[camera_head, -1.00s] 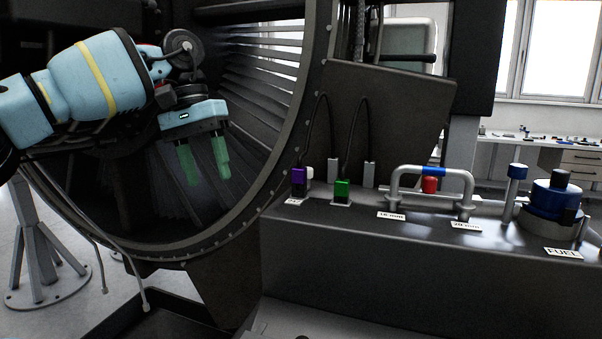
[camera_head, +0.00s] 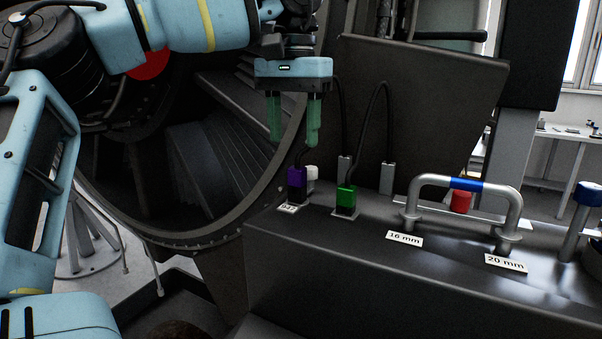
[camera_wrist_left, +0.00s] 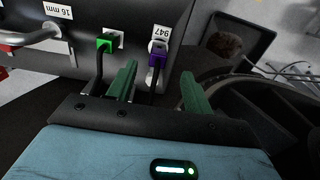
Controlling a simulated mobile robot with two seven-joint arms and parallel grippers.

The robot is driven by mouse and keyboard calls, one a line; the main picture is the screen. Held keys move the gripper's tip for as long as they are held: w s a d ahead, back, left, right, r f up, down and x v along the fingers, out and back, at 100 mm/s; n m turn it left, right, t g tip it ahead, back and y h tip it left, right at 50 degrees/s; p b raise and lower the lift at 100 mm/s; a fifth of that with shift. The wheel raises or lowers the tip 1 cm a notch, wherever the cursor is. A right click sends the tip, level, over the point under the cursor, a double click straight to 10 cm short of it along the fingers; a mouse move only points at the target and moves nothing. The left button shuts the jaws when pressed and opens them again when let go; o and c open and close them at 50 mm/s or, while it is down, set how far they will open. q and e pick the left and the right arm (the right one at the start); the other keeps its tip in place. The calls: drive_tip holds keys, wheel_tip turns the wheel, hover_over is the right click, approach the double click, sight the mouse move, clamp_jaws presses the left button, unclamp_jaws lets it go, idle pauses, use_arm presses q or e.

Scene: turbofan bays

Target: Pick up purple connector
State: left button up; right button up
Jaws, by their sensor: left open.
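The purple connector (camera_head: 297,177) stands upright on the grey bench top beside a label, with a black cable rising from its top. My left gripper (camera_head: 293,136) is open and empty, just above the purple connector, its green fingers pointing down. In the left wrist view the purple connector (camera_wrist_left: 157,57) lies beyond the fingertips, roughly between the lines of the two fingers of the left gripper (camera_wrist_left: 159,80). The fingers look clear of it. My right gripper is not in view.
A green connector (camera_head: 345,197) with its own cable stands close to the right. A pipe handle (camera_head: 465,184) and a red cap (camera_head: 460,201) are farther right. The large round engine casing (camera_head: 200,236) lies left. A dark panel (camera_head: 425,95) rises behind.

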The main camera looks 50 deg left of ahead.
sight(297, 167)
use_arm(q)
drive_tip(key=shift+w+a+f+p, duration=0.15)
drive_tip(key=shift+w+f, duration=0.15)
drive_tip(key=shift+f, duration=1.55)
drive_tip(key=shift+w+d+f+p, duration=0.15)
drive_tip(key=shift+w+f, duration=0.1)
drive_tip(key=shift+f, duration=1.6)
drive_tip(key=shift+a, duration=0.1)
drive_tip(key=c, duration=1.1)
